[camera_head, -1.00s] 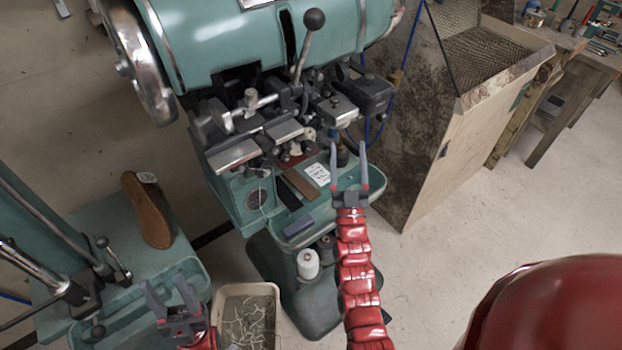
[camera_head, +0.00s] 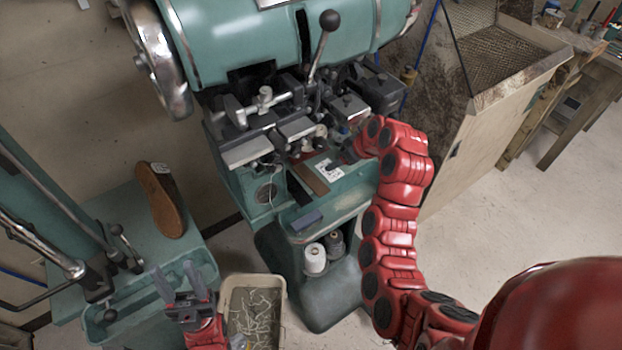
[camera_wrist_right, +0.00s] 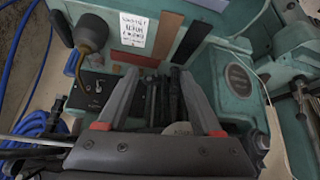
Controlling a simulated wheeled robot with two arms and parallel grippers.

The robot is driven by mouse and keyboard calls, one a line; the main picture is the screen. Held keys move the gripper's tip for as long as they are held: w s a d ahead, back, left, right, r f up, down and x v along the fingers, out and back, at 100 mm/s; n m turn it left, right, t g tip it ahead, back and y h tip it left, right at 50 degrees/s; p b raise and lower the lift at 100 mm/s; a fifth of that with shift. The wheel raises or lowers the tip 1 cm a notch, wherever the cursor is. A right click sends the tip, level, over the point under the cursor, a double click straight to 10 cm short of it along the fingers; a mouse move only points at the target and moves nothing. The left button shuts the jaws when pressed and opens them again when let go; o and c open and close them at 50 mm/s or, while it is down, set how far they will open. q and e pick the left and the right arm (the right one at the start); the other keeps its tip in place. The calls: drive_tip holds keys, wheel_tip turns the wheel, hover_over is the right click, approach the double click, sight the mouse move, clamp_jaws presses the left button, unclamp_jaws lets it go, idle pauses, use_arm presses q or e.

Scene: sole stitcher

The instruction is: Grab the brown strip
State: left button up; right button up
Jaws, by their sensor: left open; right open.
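The brown strip (camera_head: 310,179) lies on the green machine's shelf, between a white label (camera_head: 326,169) and a dark strip (camera_head: 297,187). In the right wrist view the brown strip (camera_wrist_right: 165,34) lies beyond my fingertips, apart from them. My right gripper (camera_wrist_right: 155,73) is open and empty; in the head view it is mostly hidden behind my red arm. A reddish-brown strip (camera_wrist_right: 135,58) lies closer to its fingertips. My left gripper (camera_head: 181,282) is open and empty at the lower left, far from the strip.
A blue-grey block (camera_head: 305,221) lies near the shelf's front edge. The machine's lever (camera_head: 322,47) and clamps overhang the shelf. Thread spools (camera_head: 315,259) stand below. A brown sole (camera_head: 161,200) is on the green stand at left. A bin (camera_head: 235,289) holds pale scraps.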

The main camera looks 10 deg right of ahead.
drive_tip(key=b, duration=0.6)
approach(311, 179)
drive_tip(key=shift+w+a+f, duration=0.1)
drive_tip(key=shift+w+f, duration=0.15)
drive_tip(key=shift+w, duration=0.15)
drive_tip(key=shift+w+a+f, duration=0.15)
drive_tip(key=shift+w+f, duration=0.1)
drive_tip(key=shift+f, duration=0.25)
drive_tip(key=shift+p+x, duration=0.95)
drive_tip(key=shift+x, duration=1.65)
drive_tip(key=shift+s, duration=0.1)
drive_tip(key=c, duration=1)
